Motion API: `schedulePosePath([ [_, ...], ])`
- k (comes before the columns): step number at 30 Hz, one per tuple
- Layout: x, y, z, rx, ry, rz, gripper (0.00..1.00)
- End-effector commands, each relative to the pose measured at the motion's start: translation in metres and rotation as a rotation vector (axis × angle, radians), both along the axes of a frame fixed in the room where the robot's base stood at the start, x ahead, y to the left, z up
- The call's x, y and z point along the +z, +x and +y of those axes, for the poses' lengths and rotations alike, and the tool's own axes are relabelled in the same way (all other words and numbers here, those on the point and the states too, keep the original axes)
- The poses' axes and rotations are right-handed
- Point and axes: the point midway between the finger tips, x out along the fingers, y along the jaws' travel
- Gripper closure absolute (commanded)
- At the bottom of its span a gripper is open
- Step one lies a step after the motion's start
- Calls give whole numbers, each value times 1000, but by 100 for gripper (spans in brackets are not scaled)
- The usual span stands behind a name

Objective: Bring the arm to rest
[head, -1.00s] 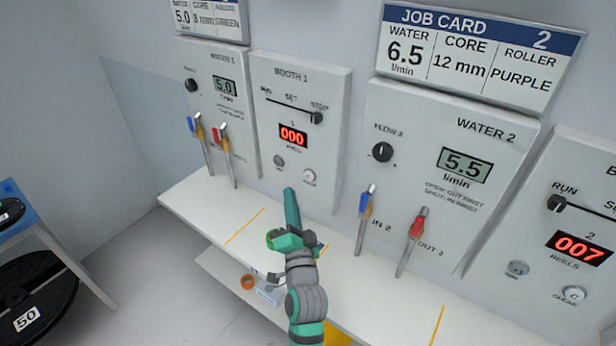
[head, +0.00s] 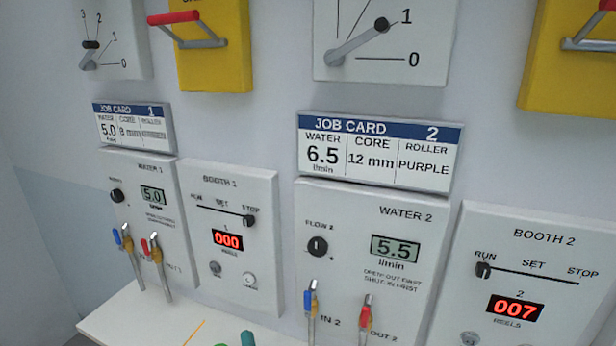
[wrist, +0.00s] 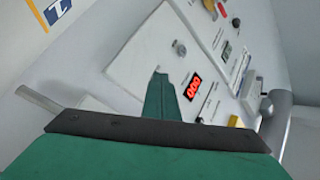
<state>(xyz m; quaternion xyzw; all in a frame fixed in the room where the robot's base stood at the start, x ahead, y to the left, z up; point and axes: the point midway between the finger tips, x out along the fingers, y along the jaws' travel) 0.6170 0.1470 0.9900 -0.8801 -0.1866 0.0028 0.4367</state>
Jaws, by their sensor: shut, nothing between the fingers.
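My gripper (wrist: 161,88) shows in the wrist view as green fingers closed together, with nothing between them. It points toward the Booth 1 panel (wrist: 135,75) with its red 000 display (wrist: 193,88); I cannot tell the gap between them. In the head view only a small green tip of my arm (head: 247,339) shows at the bottom edge, in front of the shelf below the panels. The rest of my arm is out of the head view.
The Booth 1 panel (head: 232,240), Water 2 panel (head: 370,260) and Booth 2 panel (head: 530,270) line the wall. Blue and red valve levers stick out, such as the blue one (head: 310,300) and red one (head: 365,318). A white shelf (head: 140,320) runs below.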

Motion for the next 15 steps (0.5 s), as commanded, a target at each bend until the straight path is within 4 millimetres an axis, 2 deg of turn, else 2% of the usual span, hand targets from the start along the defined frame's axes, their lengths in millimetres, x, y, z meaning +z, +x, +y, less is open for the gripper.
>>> schedulePosePath([
  [1, -18, -14, -12, -25, -33, 15, 100],
  [6, -61, -60, -45, -100, -156, 36, 100],
  [15, -114, -152, -94, -203, -378, 82, 100],
])
